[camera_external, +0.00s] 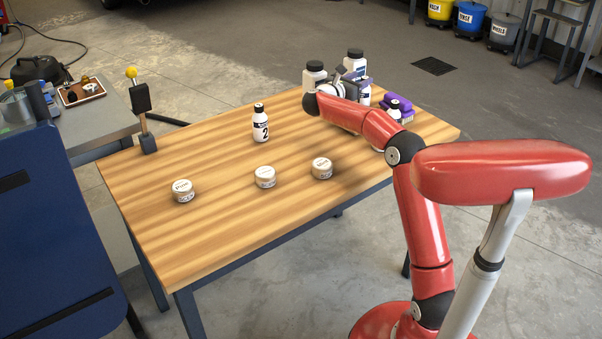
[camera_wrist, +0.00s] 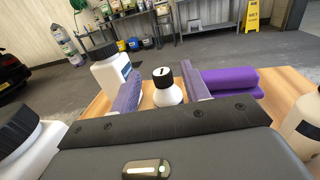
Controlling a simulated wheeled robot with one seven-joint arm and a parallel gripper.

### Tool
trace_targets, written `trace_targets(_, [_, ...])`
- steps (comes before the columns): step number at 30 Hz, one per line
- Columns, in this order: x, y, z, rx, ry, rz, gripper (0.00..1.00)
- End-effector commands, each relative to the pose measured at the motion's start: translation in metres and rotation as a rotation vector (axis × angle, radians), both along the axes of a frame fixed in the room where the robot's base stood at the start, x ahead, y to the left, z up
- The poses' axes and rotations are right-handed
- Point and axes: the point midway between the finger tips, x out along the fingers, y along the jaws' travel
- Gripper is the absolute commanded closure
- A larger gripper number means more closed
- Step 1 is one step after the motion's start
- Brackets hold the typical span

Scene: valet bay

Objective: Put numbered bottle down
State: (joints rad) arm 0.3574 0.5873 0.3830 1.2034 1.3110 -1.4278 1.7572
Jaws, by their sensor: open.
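A small white bottle with a black cap marked 1 (camera_wrist: 167,95) stands upright between the two spread fingers of my gripper (camera_wrist: 163,82) in the wrist view. Gaps show beside its cap; its lower part is hidden by the gripper body. In the external view my gripper (camera_external: 354,74) is at the far right part of the wooden table (camera_external: 215,215), among bottles, and its fingers are hard to make out. A white bottle marked 2 (camera_external: 261,127) stands upright alone near the table's middle, apart from my gripper.
Large white black-capped bottles (camera_external: 314,77) (camera_external: 355,60) stand close around my gripper; one is left of the fingers in the wrist view (camera_wrist: 112,72). Three round tins (camera_external: 183,191) (camera_external: 265,178) (camera_external: 322,169) sit towards the front. The table's left part is mostly clear.

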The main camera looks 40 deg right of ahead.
Motion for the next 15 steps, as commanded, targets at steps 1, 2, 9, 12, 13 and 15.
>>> trace_targets(1, [-0.001,0.013,-0.002,-0.002,-0.001,0.005,0.54])
trace_targets(2, [-0.002,0.020,-0.003,-0.002,-0.001,0.004,0.54])
trace_targets(9, [-0.010,0.068,-0.003,-0.001,0.000,0.003,0.54])
trace_targets(12, [-0.012,0.082,-0.003,-0.001,0.000,0.002,0.54])
trace_targets(13, [-0.013,0.084,-0.003,-0.001,0.000,0.002,0.54])
trace_targets(15, [-0.014,0.090,-0.002,0.000,0.000,0.001,0.54])
